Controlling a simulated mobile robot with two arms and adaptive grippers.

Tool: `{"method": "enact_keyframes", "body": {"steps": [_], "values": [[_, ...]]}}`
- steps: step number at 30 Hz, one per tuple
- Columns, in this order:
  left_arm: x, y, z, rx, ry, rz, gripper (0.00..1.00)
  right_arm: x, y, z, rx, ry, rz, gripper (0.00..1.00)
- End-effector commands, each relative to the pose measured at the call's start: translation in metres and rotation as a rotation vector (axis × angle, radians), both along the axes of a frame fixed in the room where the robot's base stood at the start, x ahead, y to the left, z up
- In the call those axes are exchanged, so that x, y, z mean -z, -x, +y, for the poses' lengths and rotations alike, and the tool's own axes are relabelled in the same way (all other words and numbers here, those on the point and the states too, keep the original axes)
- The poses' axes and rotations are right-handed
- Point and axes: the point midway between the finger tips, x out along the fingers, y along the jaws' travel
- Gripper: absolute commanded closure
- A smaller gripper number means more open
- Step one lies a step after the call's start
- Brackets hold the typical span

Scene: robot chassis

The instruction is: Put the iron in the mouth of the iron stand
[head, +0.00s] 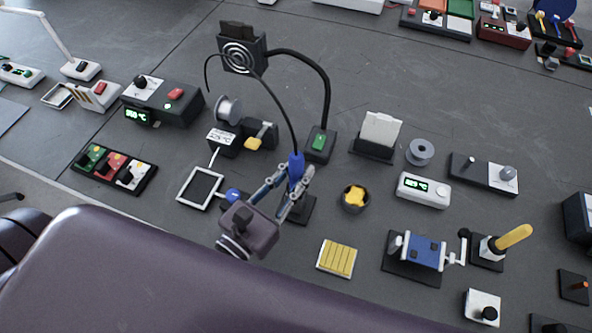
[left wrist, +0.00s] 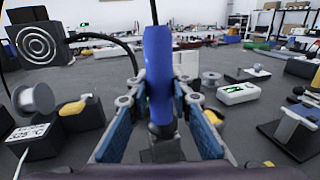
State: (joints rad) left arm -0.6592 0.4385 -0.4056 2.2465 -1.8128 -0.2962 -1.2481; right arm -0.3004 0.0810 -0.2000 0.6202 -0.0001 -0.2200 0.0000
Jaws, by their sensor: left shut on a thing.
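The iron has a blue handle (head: 296,168) and a thin black cable that arcs up and left. My left gripper (head: 291,186) is shut on it, with the handle upright between the fingers. The handle also shows in the left wrist view (left wrist: 158,70), between the blue-padded fingers (left wrist: 163,98). A black base (head: 305,209), apparently the iron stand, lies just below and behind the gripper and is mostly hidden. In the left wrist view, a dark rounded part (left wrist: 162,130) sits under the handle. I cannot tell whether the tip is inside the stand's mouth. My right gripper is not in view.
A fume fan (head: 240,55) on a bent black arm stands behind. A solder spool (head: 228,109), a framed plate (head: 200,188), a round tin with yellow filling (head: 355,197) and a yellow ribbed pad (head: 337,258) surround the gripper. A white display box (head: 423,190) stands to the right.

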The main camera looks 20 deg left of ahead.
Motion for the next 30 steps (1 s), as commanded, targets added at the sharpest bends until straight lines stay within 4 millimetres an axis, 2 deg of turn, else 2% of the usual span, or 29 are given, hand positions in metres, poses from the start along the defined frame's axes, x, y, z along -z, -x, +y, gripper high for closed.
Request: {"method": "enact_keyframes", "body": {"steps": [12, 13, 18, 30], "values": [[0.0111, -0.0002, 0.0, 0.0, 0.0, -0.001, 1.0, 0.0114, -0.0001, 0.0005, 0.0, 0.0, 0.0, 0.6], [0.0096, -0.0002, 0.0, 0.0, 0.0, -0.001, 0.77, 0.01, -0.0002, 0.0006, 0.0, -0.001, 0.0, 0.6], [0.0094, -0.0002, 0.0, 0.0, 0.0, -0.001, 0.6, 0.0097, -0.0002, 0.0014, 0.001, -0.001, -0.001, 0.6], [0.0113, 0.0065, 0.0019, 0.0, -0.003, 0.003, 0.6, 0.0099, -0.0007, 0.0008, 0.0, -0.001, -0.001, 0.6]]}}
